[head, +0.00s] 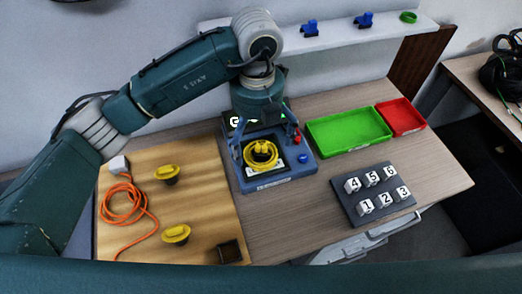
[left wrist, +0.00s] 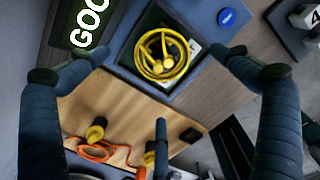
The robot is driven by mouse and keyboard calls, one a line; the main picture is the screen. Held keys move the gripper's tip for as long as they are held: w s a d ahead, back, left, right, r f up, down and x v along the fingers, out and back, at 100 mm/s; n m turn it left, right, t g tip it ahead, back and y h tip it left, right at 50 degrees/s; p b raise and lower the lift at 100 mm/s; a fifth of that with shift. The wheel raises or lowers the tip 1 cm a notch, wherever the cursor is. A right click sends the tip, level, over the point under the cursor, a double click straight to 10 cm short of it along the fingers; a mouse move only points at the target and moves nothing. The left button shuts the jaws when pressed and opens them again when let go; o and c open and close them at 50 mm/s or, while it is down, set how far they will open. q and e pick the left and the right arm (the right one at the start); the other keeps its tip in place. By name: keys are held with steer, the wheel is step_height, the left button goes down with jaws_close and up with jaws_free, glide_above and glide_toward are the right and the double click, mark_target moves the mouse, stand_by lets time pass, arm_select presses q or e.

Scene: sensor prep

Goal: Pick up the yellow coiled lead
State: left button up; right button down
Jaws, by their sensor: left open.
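The yellow coiled lead (head: 262,155) lies as a round coil in the dark recess of a blue fixture (head: 266,184) on the table. It also shows near the top middle of the left wrist view (left wrist: 163,54), with its plug ends inside the loop. My left gripper (head: 264,146) is above the fixture, pointing down, with its fingers spread on either side of the coil. It is open, and nothing is held in it. In the left wrist view the fingers frame the coil; I cannot tell exactly how high they are above it. My right gripper is not in view.
A lit screen (left wrist: 91,22) stands behind the fixture. A wooden board (head: 200,208) at left carries an orange cable (head: 122,203) and two yellow knobs. Right are a green tray (head: 348,130), a red tray (head: 401,117) and a numbered key block (head: 374,194). A shelf (head: 335,40) is behind.

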mark_target(261, 146)
arm_select(q)
steer(key=f, duration=0.1)
steer(key=f+p, duration=0.1)
steer(key=f, duration=0.1)
steer(key=f+p, duration=0.1)
steer(key=shift+w+d+f, duration=0.15)
steer(key=shift+d+f, duration=0.05)
steer(key=shift+d, duration=0.2)
steer(key=shift+f, duration=0.35)
steer(key=c, duration=1.8)
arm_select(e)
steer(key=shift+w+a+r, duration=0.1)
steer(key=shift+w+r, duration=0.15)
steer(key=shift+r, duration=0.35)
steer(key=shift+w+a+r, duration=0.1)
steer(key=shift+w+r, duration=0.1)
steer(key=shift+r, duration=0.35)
